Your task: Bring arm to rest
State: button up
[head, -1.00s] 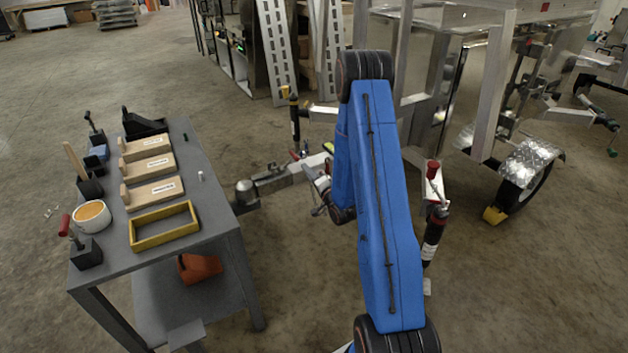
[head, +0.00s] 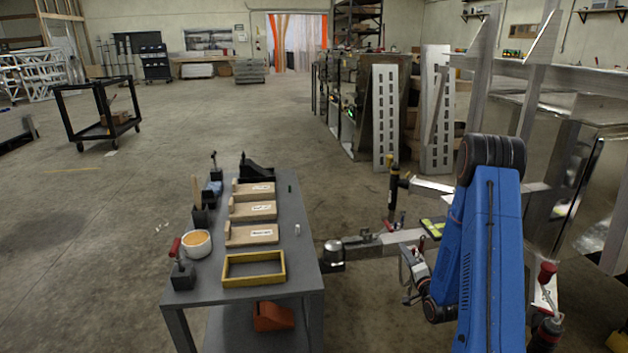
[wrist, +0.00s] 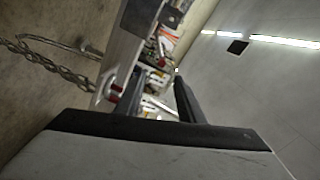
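My blue arm (head: 492,250) stands folded at the right of the head view, with its black joint at the top. I cannot clearly make out my gripper there. In the wrist view my gripper (wrist: 160,92) shows its two dark fingers apart, with a gap between them and nothing held. The view between the fingers is of trailer parts and the hall beyond, tilted on its side.
A grey work table (head: 290,205) at the arm's left carries wooden blocks, a yellow frame (head: 254,268) and an orange-filled bowl (head: 197,243). A trailer drawbar (head: 375,246) lies between table and arm. A chain (wrist: 45,62) hangs near my gripper. Floor at left is open.

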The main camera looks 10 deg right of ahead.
jog(key=a+r+n+g, duration=0.3)
jog(key=a+r+n, duration=0.1)
jog(key=r, duration=0.6)
jog(key=s+a+r+n+g+h, duration=0.25)
jog(key=s+a+r+g, duration=0.2)
jog(key=s+r, duration=0.45)
jog(key=s+a+r+n+g, duration=0.1)
jog(key=s+a+r+n, duration=0.1)
jog(key=s, duration=0.9)
jog(key=s+a+r+n+g+y, duration=0.1)
jog(key=s+a, duration=0.4)
jog(key=s, duration=0.7)
jog(key=s+a+r+n+g+y, duration=0.1)
jog(key=s+a+r+n+g, duration=0.2)
jog(key=s, duration=0.9)
jog(key=shift+s+a+r+n, duration=0.2)
jog(key=shift+a+r+n, duration=0.45)
jog(key=shift+r, duration=0.25)
